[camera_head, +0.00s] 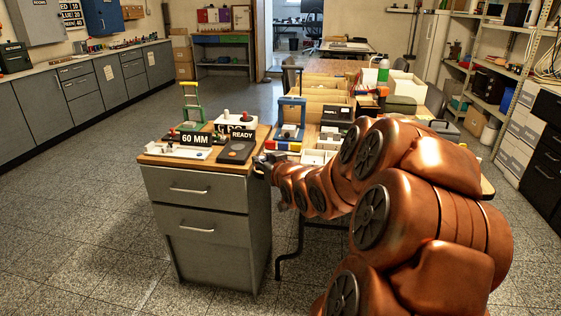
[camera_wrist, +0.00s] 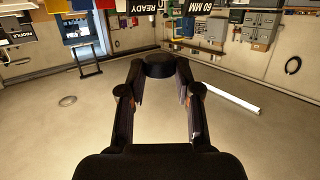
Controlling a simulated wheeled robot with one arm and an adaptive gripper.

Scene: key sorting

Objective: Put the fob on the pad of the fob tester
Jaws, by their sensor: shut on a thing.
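The fob tester (camera_head: 237,152) is a dark box with a round pad, on the right part of the grey cabinet's wooden top, in front of a "READY" sign (camera_head: 242,134). My gripper (camera_head: 264,164) is at the right edge of that cabinet, beside and apart from the tester. In the wrist view my gripper (camera_wrist: 160,76) has its two fingers closed on a black round fob (camera_wrist: 160,66), held at the fingertips. The fob is too small to make out in the head view. The tester's pad is not clear in the wrist view.
A table with trays and a blue-framed stand (camera_head: 291,112) is behind my gripper. Open floor (camera_head: 90,225) lies left.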

